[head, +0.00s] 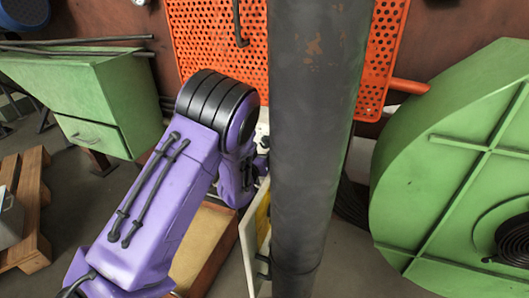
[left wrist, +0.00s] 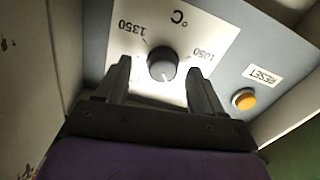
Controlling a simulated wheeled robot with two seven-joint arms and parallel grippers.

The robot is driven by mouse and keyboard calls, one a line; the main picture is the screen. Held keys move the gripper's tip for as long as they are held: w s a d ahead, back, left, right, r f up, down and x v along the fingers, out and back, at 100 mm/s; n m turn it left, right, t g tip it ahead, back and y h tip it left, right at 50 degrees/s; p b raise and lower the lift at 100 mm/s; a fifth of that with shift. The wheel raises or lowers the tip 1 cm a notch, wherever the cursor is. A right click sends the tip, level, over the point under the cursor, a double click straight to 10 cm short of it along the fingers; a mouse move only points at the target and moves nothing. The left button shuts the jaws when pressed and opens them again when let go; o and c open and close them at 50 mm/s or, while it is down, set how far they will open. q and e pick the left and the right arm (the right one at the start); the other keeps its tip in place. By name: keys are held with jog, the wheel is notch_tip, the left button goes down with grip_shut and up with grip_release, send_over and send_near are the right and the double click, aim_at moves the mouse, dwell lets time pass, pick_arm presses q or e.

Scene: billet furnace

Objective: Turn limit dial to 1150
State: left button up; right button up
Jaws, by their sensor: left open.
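The limit dial is a round dark grey knob (left wrist: 162,63) on a white scale plate (left wrist: 185,30) in the left wrist view. The plate appears upside down, with "1350" to the left of the knob, "1050" to the right and "°C" above. A faint pale mark shows on the knob's lower edge; I cannot read its exact setting. My left gripper (left wrist: 160,72) is open, with one finger on each side of the knob and visible gaps between. In the head view the dial is hidden and my purple left arm reaches behind a dark column. My right gripper is not in view.
A yellow-orange button (left wrist: 244,99) beside a "RESET" label (left wrist: 262,75) sits right of the dial. In the head view, a thick dark column (head: 315,140) stands close to my left arm. An orange perforated panel (head: 210,40) is behind, and a big green round housing (head: 420,160) is right.

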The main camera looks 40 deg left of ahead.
pick_arm(q)
jog(key=v, duration=0.9)
jog(key=shift+s+a, duration=0.25)
jog(key=shift+s, duration=0.1)
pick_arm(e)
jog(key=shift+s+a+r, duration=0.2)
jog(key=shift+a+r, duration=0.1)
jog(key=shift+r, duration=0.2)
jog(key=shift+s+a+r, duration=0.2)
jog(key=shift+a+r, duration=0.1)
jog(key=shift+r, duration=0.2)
pick_arm(q)
jog(key=shift+w+d+r, duration=0.1)
jog(key=shift+d+r, duration=0.05)
jog(key=shift+d, duration=0.05)
jog(key=shift+d, duration=0.1)
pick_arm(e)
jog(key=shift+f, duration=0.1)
